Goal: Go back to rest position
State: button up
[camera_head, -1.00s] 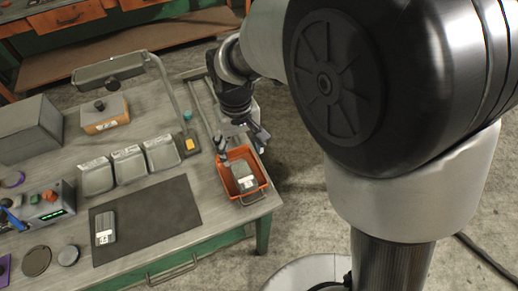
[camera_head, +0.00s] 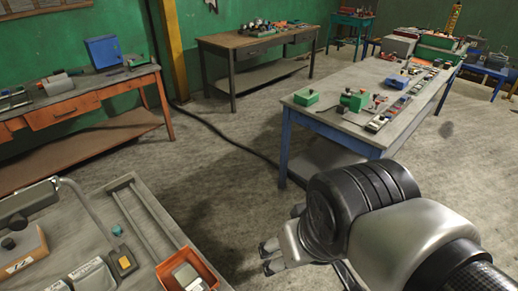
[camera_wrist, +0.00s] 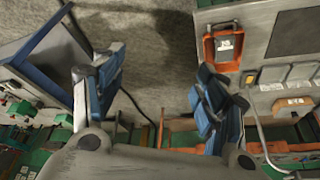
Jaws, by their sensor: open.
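My gripper (camera_wrist: 158,100) is open and empty in the wrist view, its two blue-padded fingers spread wide over bare floor. In the head view my gripper (camera_head: 268,256) shows small at the end of my arm, to the right of the near bench. An orange bin (camera_head: 204,270) sits on that bench's right end with a grey item (camera_head: 186,277) in it. The wrist view also shows the orange bin (camera_wrist: 209,52) with the grey item (camera_wrist: 228,43) inside, apart from the gripper's right finger.
The near grey bench (camera_head: 150,262) carries a lamp arm (camera_head: 88,208) and grey trays (camera_head: 92,274). A blue-legged table (camera_head: 345,125) with green boxes stands at right. Wooden benches line the green wall. Concrete floor (camera_head: 215,160) between them is clear, crossed by a dark cable.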

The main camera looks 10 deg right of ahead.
jog(key=shift+s+d+f+m, duration=0.1)
jog(key=shift+s+d+m, duration=0.05)
jog(key=shift+s+d, duration=0.3)
jog(key=shift+s+d+m, duration=0.15)
jog(key=shift+s+d, duration=0.05)
jog(key=shift+s, duration=0.3)
